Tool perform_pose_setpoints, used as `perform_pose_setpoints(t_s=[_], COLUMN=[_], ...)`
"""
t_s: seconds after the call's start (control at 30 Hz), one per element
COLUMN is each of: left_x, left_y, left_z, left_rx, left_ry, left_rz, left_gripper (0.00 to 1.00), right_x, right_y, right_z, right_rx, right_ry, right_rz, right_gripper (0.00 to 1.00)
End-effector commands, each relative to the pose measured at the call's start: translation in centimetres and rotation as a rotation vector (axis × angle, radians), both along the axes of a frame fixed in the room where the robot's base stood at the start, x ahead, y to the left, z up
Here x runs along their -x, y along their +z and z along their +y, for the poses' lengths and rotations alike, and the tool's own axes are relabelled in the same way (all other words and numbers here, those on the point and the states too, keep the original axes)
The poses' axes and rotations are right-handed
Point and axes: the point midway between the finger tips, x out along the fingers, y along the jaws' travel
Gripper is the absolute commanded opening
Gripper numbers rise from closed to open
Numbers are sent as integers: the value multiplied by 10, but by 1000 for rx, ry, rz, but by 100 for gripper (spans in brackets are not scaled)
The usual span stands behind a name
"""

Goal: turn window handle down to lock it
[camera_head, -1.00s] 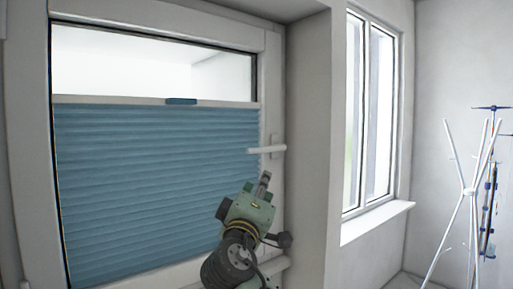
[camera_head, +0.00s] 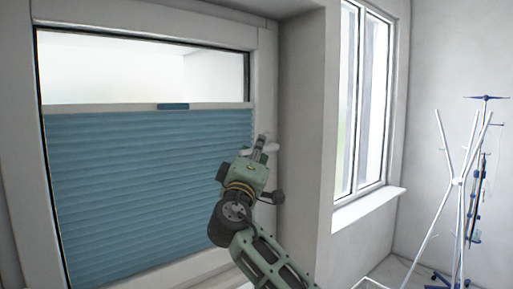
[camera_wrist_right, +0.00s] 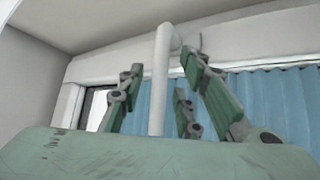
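The white window handle (camera_head: 272,149) is on the right side of the window frame, mostly hidden behind my right gripper in the head view; the visible end looks level. My right gripper (camera_head: 262,143) is at the handle, fingers pointing up toward it. In the right wrist view, the handle (camera_wrist_right: 160,85) runs as a white bar between the spread fingers of my right gripper (camera_wrist_right: 158,78). The fingers are open, with visible gaps on both sides of the bar. Whether one finger touches it, I cannot tell. My left gripper is not in view.
A blue pleated blind (camera_head: 145,190) covers most of the window, with a blue grip (camera_head: 173,106) on its top rail. A wall corner (camera_head: 300,150) stands close on the right. Beyond it are a second window (camera_head: 362,100), a sill (camera_head: 368,208) and a white coat stand (camera_head: 458,181).

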Motion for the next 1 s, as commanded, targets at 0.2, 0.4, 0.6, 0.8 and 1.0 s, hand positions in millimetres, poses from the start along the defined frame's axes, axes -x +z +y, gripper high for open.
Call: perform_pose_setpoints(t_s=[0.2, 0.4, 0.6, 0.8, 1.0], left_x=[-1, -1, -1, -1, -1], left_y=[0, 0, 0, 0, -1], left_z=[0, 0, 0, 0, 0], left_rx=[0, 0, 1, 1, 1], left_ry=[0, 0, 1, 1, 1], left_rz=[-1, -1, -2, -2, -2], left_gripper=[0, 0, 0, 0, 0], right_x=[0, 0, 0, 0, 0], right_y=[-1, -1, -1, -1, -1], right_z=[0, 0, 0, 0, 0], right_rx=[0, 0, 0, 0, 1], right_ry=[0, 0, 0, -1, -2], right_rz=[0, 0, 1, 1, 0], right_gripper=[27, 10, 0, 0, 0])
